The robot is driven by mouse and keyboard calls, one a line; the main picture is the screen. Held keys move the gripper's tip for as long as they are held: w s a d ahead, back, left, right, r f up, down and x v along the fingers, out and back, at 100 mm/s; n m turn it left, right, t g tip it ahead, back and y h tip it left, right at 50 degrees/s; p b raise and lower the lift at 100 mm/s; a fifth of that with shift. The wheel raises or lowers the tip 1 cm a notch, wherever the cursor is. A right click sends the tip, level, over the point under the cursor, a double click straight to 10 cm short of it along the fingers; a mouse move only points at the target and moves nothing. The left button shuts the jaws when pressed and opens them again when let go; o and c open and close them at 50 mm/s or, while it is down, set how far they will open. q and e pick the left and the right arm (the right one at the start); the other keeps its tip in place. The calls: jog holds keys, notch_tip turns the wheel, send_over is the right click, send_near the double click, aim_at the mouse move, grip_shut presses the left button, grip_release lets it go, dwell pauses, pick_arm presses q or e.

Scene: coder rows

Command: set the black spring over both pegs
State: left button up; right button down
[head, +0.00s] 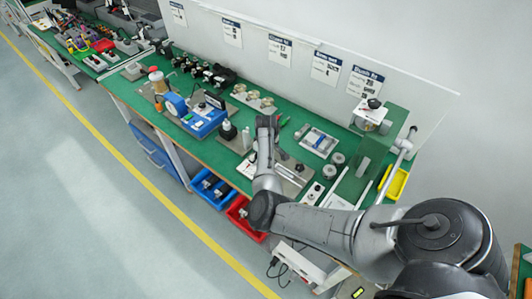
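One arm of mine comes in from the right, and I take its gripper (267,124) to be my right one. It is over the middle of the green workbench (228,163), pointing to the back wall. Its fingers look small and dark, and I cannot tell whether they are open or shut or hold anything. A grey metal plate (291,187) with a light bar lies beside the forearm, partly hidden by it. I cannot make out the black spring or the two pegs at this size. My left gripper is not in view.
A blue fixture (206,121) stands left of the gripper, with a dark bottle-like object (228,130) nearer. A silver tray (319,142) and round metal parts lie to the right. A green upright panel (371,152) and yellow bin (396,183) stand farther right. Blue and red bins hang below the front edge.

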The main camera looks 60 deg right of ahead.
dwell(0.4)
jog(key=shift+f, duration=0.45)
dwell(0.3)
jog(key=shift+f+p, duration=0.25)
jog(key=shift+p, duration=0.25)
jog(key=c, duration=1.2)
grip_release()
jog(key=shift+o, duration=1.1)
